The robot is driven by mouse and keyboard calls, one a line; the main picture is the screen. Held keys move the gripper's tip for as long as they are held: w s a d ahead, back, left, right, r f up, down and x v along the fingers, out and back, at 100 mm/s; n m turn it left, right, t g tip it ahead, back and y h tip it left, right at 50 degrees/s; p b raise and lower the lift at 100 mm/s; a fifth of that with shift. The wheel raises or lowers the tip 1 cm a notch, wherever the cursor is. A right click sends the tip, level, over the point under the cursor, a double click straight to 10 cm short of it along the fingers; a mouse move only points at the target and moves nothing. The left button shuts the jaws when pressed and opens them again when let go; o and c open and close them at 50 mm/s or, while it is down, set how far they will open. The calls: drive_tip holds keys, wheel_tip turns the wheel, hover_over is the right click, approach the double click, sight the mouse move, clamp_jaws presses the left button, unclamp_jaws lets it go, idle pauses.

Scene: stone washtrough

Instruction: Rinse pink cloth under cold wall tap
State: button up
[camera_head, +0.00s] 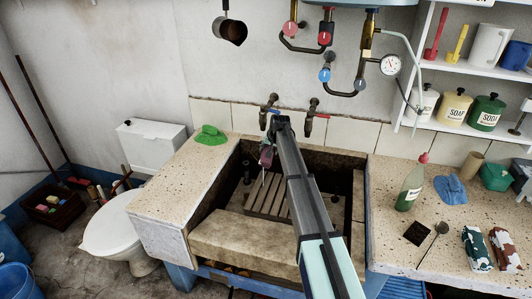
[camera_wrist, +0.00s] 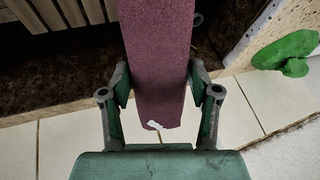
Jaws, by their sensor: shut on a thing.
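The pink cloth (camera_wrist: 158,60) hangs between the two fingers of my gripper (camera_wrist: 160,85), which is shut on it. In the head view the cloth (camera_head: 266,156) shows as a small dark-pink piece left of my arm, over the stone trough (camera_head: 225,238). The blue-marked cold wall tap (camera_head: 270,108) is just above and behind my arm's end. The red-marked tap (camera_head: 312,112) is to its right. A thin pale streak shows below the cloth, and a small white patch shows on it in the wrist view; I cannot tell whether either is water. My arm hides part of the trough.
A slatted wooden rack (camera_head: 268,196) lies in the trough. A green cloth (camera_head: 210,136) lies on the left ledge. The right ledge holds a green bottle (camera_head: 410,184), a blue cloth (camera_head: 449,190) and patterned packs (camera_head: 476,248). Pipes and a gauge (camera_head: 390,65) are above.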

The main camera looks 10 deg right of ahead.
drive_tip(key=shift+a, duration=0.2)
drive_tip(key=shift+s+a, duration=0.15)
drive_tip(key=shift+a, duration=0.25)
drive_tip(key=s+d, duration=0.2)
drive_tip(key=s, duration=0.5)
drive_tip(key=shift+s, duration=0.4)
idle(0.5)
idle(1.1)
drive_tip(key=s+d+r+p, duration=0.1)
drive_tip(key=s+r, duration=0.3)
drive_tip(key=shift+s, duration=0.4)
idle(0.6)
